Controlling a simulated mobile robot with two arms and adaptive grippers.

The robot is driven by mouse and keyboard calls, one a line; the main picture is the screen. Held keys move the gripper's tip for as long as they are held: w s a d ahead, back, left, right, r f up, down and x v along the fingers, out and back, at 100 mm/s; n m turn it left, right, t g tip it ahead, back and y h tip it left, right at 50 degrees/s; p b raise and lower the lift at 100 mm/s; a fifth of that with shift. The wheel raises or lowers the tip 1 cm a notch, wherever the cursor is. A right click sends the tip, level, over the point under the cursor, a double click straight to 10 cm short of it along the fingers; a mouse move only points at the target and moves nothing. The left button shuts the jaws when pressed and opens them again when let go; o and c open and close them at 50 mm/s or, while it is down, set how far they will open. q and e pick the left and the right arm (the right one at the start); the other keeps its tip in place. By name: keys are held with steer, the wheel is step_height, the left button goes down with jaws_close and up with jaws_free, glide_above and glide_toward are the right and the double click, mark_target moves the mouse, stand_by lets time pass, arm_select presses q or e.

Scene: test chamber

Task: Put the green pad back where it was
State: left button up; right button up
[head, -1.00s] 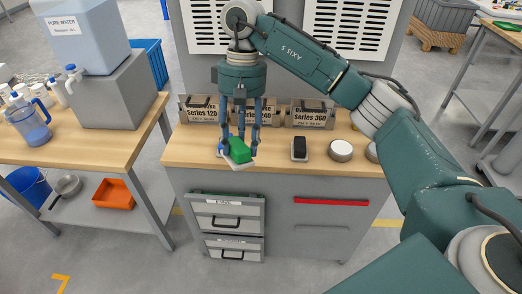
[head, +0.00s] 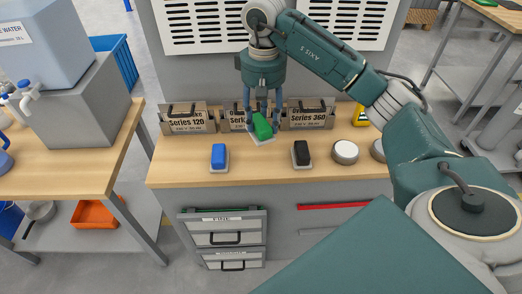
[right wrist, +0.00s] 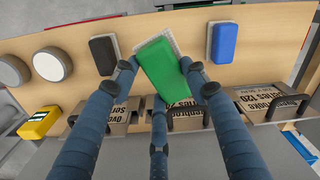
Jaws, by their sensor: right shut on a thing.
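The green pad (head: 262,126) has a pale grey backing and is in my right gripper (head: 262,115), above the wooden worktop (head: 190,176). In the right wrist view the fingers close around the green pad (right wrist: 165,72), which is tilted. It is between a blue pad (head: 219,156) on the left and a black pad (head: 300,153) on the right, a little further back, in front of the middle Series box (head: 237,115). Whether it touches the worktop I cannot tell. My left gripper is not in view.
The Series 120 box (head: 188,119) and Series 360 box (head: 309,115) stand along the back. Round white discs (head: 345,152) are right of the black pad. A yellow item (head: 360,115) stands at the back right. The front of the worktop is clear.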

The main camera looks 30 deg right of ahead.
steer(key=f, duration=0.3)
steer(key=f+p, duration=0.1)
steer(key=f, duration=0.1)
steer(key=shift+w, duration=0.25)
step_height(320, 180, down, 4)
steer(key=shift+r+p, duration=0.15)
steer(key=shift+p, duration=0.2)
step_height(320, 180, down, 3)
steer(key=shift+f+p, duration=0.1)
steer(key=shift+p, duration=0.3)
steer(key=shift+o, duration=0.2)
steer(key=shift+f, duration=0.15)
steer(key=o, duration=1)
steer(key=shift+w, duration=0.1)
arm_select(q)
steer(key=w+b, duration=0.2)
steer(key=b, duration=0.1)
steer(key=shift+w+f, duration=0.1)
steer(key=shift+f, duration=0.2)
arm_select(e)
step_height(320, 180, up, 12)
steer(key=shift+r, duration=0.1)
